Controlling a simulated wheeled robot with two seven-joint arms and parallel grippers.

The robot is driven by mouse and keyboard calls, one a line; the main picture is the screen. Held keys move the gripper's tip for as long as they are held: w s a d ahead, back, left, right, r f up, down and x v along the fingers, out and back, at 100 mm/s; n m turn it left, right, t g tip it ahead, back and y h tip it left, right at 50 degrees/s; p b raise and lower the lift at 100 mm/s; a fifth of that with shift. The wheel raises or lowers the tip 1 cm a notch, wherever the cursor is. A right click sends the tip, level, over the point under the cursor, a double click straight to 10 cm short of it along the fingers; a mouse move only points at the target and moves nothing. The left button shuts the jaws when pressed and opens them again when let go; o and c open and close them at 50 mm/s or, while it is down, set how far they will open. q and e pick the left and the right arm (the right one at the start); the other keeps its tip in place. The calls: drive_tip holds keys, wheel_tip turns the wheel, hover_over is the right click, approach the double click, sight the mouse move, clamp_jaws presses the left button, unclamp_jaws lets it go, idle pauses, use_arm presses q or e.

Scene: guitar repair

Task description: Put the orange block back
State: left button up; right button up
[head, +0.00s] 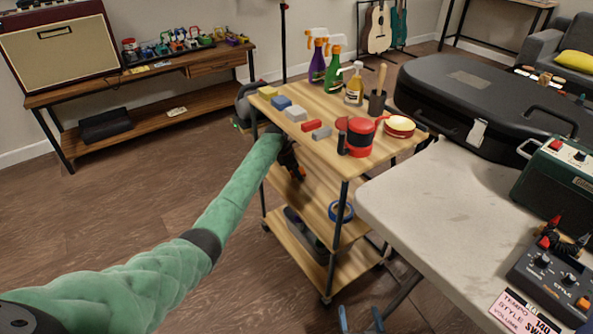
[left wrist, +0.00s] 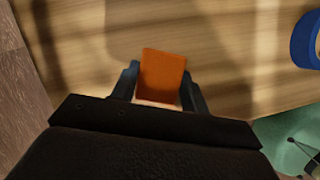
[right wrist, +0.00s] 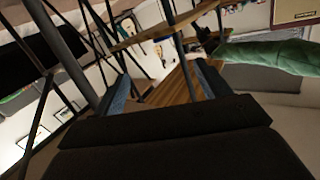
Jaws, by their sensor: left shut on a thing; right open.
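The orange block (left wrist: 162,75) is between the fingers of my left gripper (left wrist: 163,88), which is shut on it, above a wooden surface. In the head view, the left gripper (head: 291,168) reaches the middle level of the wooden cart (head: 371,217), below its top; a bit of the orange block (head: 298,174) shows there. On the cart top, a yellow block (head: 268,92), a blue block (head: 281,103), a pale block (head: 296,114), a red block (head: 313,126) and a grey block (head: 322,133) form a row near the left edge. My right gripper (head: 360,320) is open and empty at the bottom.
A roll of blue tape (head: 341,212) lies on the cart's middle shelf. Spray bottles (head: 332,72), a red-and-black container (head: 360,138) and other items stand on top. A white table (head: 415,195) stands close at right. The floor left of the cart is clear.

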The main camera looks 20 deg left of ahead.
drive_tip(key=shift+f, duration=0.1)
drive_tip(key=shift+s+d+f, duration=0.1)
drive_tip(key=shift+s+f, duration=0.15)
drive_tip(key=shift+f, duration=0.15)
drive_tip(key=shift+s+f, duration=0.1)
drive_tip(key=shift+f, duration=0.2)
use_arm(q)
drive_tip(key=o, duration=1)
drive_tip(key=shift+f, duration=0.1)
drive_tip(key=shift+c, duration=0.2)
use_arm(e)
drive_tip(key=shift+s+f+g, duration=0.15)
drive_tip(key=shift+f+g, duration=0.2)
drive_tip(key=shift+g, duration=0.05)
drive_tip(key=shift+r, duration=0.1)
